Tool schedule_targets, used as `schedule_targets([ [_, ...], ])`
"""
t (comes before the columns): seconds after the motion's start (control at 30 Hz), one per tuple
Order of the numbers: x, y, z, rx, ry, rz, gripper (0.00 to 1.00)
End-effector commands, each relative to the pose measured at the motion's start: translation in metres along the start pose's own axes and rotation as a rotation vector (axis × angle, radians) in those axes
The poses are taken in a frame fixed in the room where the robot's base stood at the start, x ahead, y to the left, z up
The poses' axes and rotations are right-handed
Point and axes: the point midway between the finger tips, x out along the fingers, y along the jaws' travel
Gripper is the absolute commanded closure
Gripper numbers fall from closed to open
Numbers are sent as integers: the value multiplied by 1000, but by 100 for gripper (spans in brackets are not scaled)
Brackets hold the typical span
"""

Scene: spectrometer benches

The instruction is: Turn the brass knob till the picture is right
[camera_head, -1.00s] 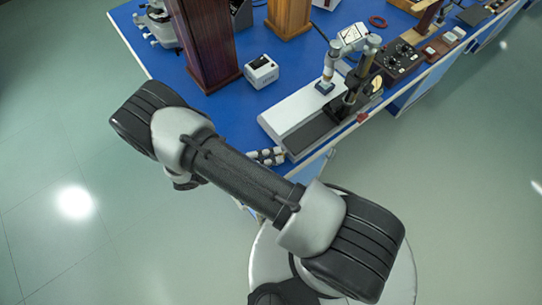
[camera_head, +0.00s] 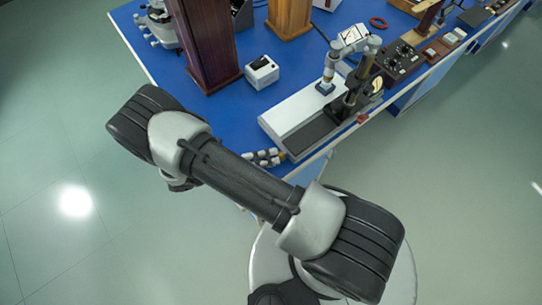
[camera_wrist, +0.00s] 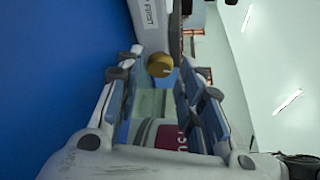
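The brass knob (camera_wrist: 159,65) sits at the near end of a white-and-dark instrument, whose white base (camera_head: 298,111) shows in the head view. In the wrist view the knob appears between the tips of my gripper (camera_wrist: 160,74), with a gap on each side. The fingers are apart, and I cannot tell how far they reach around the knob. In the head view my gripper (camera_head: 268,158) is small at the bench's near edge, partly hidden by my arm. A small tilted box with a pale face (camera_head: 354,36) stands behind the instrument; its picture is too small to read.
The blue bench top (camera_head: 205,103) carries a dark wooden column (camera_head: 205,40), a small white box (camera_head: 262,72) and a black control box (camera_head: 400,61) with knobs. The green-grey floor (camera_head: 450,190) is open in front of the bench.

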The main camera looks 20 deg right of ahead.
Motion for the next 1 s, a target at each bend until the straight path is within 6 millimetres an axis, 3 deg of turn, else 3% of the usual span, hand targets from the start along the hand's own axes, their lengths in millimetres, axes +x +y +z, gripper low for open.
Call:
schedule_targets([
  [0.3,-68,1,0,3,-3,4,66],
  [0.5,-97,1,0,1,-1,2,66],
  [0.9,-106,0,0,0,-1,0,66],
  [1.0,-106,0,0,0,-1,0,60],
])
